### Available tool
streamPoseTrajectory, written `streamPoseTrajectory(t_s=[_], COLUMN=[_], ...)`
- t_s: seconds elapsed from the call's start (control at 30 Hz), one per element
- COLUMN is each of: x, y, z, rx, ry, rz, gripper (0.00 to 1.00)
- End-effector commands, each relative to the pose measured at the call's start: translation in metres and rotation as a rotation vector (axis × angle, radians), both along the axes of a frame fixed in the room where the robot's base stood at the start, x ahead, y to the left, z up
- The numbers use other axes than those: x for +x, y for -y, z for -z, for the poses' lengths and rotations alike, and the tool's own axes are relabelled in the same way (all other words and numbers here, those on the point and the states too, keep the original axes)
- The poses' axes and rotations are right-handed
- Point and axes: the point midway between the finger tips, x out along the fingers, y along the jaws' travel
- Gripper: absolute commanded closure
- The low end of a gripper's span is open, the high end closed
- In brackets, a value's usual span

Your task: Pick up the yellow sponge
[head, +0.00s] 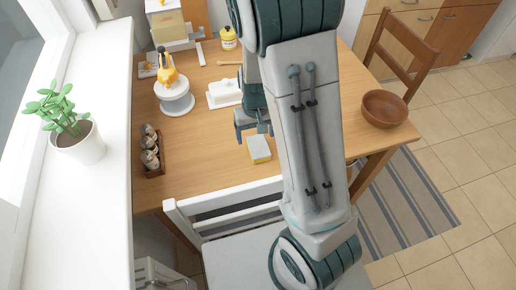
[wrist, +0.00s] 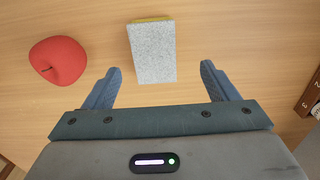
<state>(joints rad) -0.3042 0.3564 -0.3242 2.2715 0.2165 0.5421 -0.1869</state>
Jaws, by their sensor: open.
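The yellow sponge (head: 259,149) lies on the wooden table near its front edge, behind the white chair. It has a grey-white scouring side. In the wrist view the sponge (wrist: 152,53) shows its speckled grey face, with a thin yellow edge at the top. My gripper (wrist: 160,82) is open, its two blue fingers spread apart. The sponge lies ahead of the fingertips, in line with the gap between them and not held. In the head view my gripper (head: 254,128) is above the table, close to the sponge and partly hidden by my arm.
A red apple (wrist: 58,60) lies left of the sponge in the wrist view. A white butter dish (head: 224,93), a white stand (head: 175,97) and a dark rack of jars (head: 151,152) are on the table. A wooden bowl (head: 384,109) is at right. A white chair (head: 228,205) stands in front.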

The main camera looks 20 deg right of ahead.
Motion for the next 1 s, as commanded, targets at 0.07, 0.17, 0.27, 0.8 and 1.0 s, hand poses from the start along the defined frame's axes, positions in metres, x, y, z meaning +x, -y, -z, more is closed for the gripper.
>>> streamPoseTrajectory(t_s=[0.07,0.17,0.27,0.8,1.0], x=[-0.001,0.000,0.000,0.002,0.002], y=[0.000,0.000,0.001,0.008,0.008], z=[0.011,0.018,0.022,0.072,0.071], rx=[0.000,0.000,0.000,0.000,0.000], ry=[-0.003,0.000,-0.001,0.000,0.001], rz=[0.000,0.000,0.000,0.000,0.000], gripper=[0.20,0.20,0.20,0.20,0.28])
